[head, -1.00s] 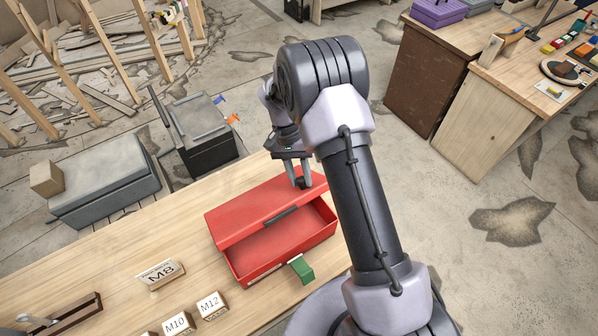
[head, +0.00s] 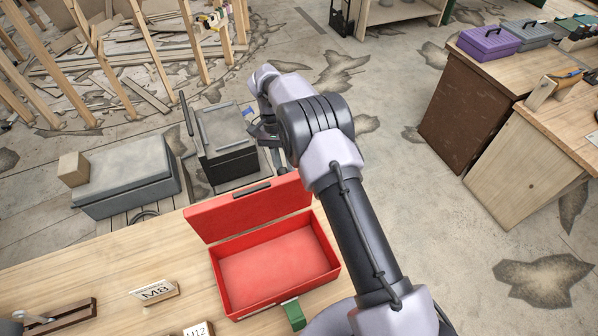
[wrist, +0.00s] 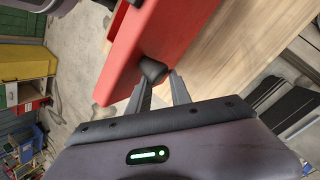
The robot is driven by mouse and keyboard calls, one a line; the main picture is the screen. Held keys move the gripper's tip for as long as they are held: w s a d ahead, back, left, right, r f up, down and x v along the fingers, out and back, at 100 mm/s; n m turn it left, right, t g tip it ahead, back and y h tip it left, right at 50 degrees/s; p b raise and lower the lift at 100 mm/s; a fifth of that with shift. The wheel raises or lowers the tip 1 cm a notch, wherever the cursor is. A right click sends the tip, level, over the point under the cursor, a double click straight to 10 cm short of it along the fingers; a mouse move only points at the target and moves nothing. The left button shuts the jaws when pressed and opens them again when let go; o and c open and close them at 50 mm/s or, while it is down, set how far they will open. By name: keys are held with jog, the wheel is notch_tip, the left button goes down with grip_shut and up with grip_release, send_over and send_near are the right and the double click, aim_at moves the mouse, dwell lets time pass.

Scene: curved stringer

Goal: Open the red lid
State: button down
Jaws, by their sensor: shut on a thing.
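The red box (head: 222,285) stands on the wooden workbench, and its inside looks empty. Its red lid (head: 215,222) is swung up and back, standing steeply along the box's far edge. A dark handle (head: 252,188) sits on the lid's upper edge. In the wrist view the red lid (wrist: 165,30) carries a dark knob (wrist: 152,70). My gripper (wrist: 158,90) is shut on this knob. In the head view my gripper (head: 277,158) is behind the lid's right part, with its fingertips hidden.
A green block (head: 293,314) is at the box's front right. An M8 block (head: 155,292), an M12 block (head: 198,330) and a wooden tray (head: 60,315) are on the bench. A black case (head: 225,150) and a grey case (head: 125,175) stand beyond it.

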jog(key=shift+w+a+f, duration=0.3)
jog(key=shift+w+a, duration=0.3)
jog(key=shift+a, duration=0.1)
jog(key=c, duration=1.3)
grip_release()
jog(key=shift+a, duration=0.2)
jog(key=shift+c, duration=0.2)
jog(key=shift+o, duration=1.2)
jog(key=shift+a, duration=0.35)
jog(key=shift+d+r, duration=0.1)
jog(key=shift+d, duration=0.1)
jog(key=shift+d, duration=0.1)
